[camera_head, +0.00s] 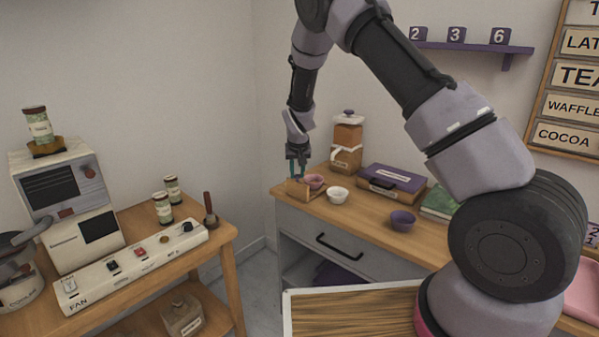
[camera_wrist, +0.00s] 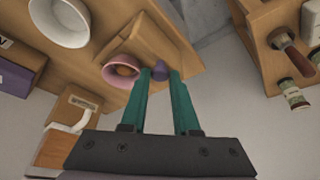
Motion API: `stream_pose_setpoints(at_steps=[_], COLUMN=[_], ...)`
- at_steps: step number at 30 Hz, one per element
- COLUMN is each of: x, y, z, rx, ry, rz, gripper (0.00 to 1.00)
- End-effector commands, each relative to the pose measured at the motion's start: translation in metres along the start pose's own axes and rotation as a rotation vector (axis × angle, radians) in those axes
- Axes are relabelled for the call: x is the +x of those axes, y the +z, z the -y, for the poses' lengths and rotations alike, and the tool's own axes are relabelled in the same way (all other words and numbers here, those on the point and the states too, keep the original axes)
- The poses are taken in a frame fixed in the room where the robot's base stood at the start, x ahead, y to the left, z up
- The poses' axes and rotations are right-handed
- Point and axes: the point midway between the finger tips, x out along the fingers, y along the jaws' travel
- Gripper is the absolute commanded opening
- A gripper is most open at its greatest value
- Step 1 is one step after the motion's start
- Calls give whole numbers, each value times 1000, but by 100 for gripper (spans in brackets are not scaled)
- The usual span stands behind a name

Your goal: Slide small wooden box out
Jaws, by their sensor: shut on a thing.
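The small wooden box (camera_head: 298,190) is at the far left corner of the wooden counter, beside a pink bowl. In the wrist view the small wooden box (camera_wrist: 165,38) lies just beyond my fingertips, with a rounded purple knob (camera_wrist: 163,72) at its near end. My gripper (camera_head: 297,168) points down at the box. In the wrist view my gripper (camera_wrist: 160,76) has its two green fingers on either side of the knob, shut on it. The knob is hidden by the fingers in the head view.
The pink bowl (camera_head: 315,181) is close beside the box. A white bowl (camera_head: 337,195), a purple bowl (camera_head: 403,220), a purple case (camera_head: 391,181) and a brown canister (camera_head: 347,143) stand on the counter. Left of the counter is a gap before another table (camera_head: 228,232).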

Motion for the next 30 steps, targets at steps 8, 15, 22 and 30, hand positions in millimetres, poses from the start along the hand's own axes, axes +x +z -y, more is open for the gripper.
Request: stream_pose_setpoints(at_steps=[8, 15, 22, 30], x=[0, -4, -42, -92], y=[2, 2, 1, 2], z=[3, 3, 4, 4], rx=[-2, -2, -2, -4], ry=[-4, -3, -5, -5], rz=[5, 4, 2, 3], gripper=[59, 59, 59, 59])
